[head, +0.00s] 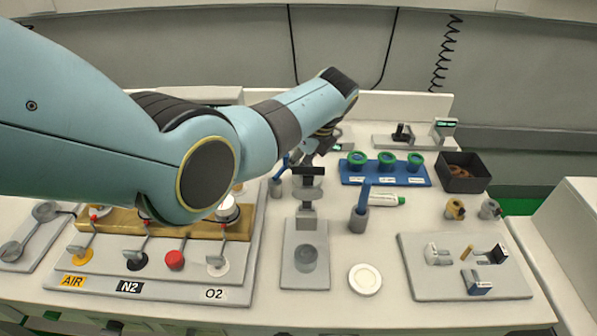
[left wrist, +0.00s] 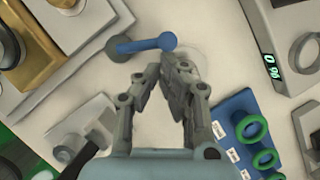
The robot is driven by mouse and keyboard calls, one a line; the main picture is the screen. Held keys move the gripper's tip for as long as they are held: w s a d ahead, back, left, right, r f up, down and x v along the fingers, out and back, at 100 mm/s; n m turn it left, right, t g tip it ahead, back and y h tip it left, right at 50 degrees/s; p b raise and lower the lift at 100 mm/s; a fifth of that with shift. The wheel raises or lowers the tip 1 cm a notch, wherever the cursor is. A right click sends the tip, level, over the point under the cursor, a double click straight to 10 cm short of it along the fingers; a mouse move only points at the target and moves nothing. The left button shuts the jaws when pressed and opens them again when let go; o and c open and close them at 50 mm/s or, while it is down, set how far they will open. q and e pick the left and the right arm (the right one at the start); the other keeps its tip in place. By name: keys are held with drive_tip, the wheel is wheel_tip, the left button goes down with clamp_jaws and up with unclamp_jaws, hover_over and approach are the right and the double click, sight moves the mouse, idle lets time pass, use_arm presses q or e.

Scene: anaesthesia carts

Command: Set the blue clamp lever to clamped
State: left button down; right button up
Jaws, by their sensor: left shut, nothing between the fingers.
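A blue lever (head: 280,169) on a grey post shows in the head view, just left of my left gripper (head: 307,157). In the left wrist view this blue lever (left wrist: 145,44) has a rounded ball end and lies just beyond the fingertips of my left gripper (left wrist: 170,62). The fingers are shut and empty; they look close to the lever, but contact cannot be told. A second blue lever (head: 364,192) stands upright in a grey cylinder to the right. Which one is the clamp lever is not labelled. My right gripper is not in view.
A grey stand (head: 304,275) with a black-topped post is in front of my gripper. A blue rack (head: 385,180) with green rings is to the right. The gas panel (head: 180,290) with several valves is at left. A white disc (head: 365,279) lies in front.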

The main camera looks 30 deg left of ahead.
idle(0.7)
use_arm(q)
drive_tip(key=shift+s+d+r+p, duration=0.1)
drive_tip(key=shift+s+d+p, duration=0.1)
drive_tip(key=shift+s+p, duration=0.6)
drive_tip(key=shift+p, duration=0.35)
drive_tip(key=shift+w, duration=0.1)
